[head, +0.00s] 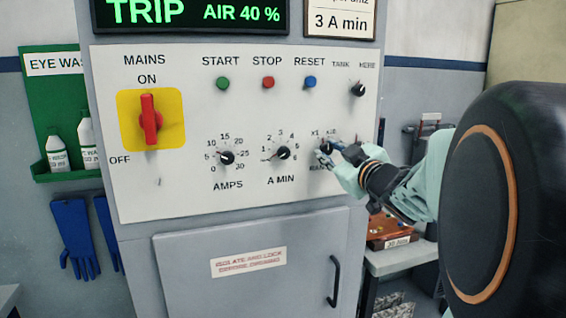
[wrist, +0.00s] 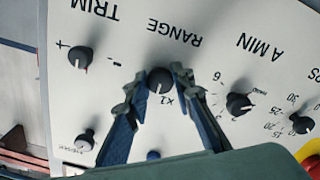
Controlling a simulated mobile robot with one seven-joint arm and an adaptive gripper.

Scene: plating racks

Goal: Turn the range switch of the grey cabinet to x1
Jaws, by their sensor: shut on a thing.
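The grey cabinet's white panel (head: 190,195) faces me, with the range switch, a small black knob (wrist: 160,79), at its lower right. In the wrist view, where the lettering is upside down, my gripper's two fingers (wrist: 158,84) are shut on the knob from both sides. The x1 mark (wrist: 166,100) shows just below the knob there. The x10 mark (head: 331,133) shows in the head view. A pale mark on the knob is too small to read its exact direction.
The A MIN knob (head: 283,153) and AMPS knob (head: 227,157) are left of my gripper. The TRIM knob (wrist: 80,57) is beside the range switch in the wrist view. The red mains switch (head: 150,120) stands out at the panel's left. The display reads TRIP.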

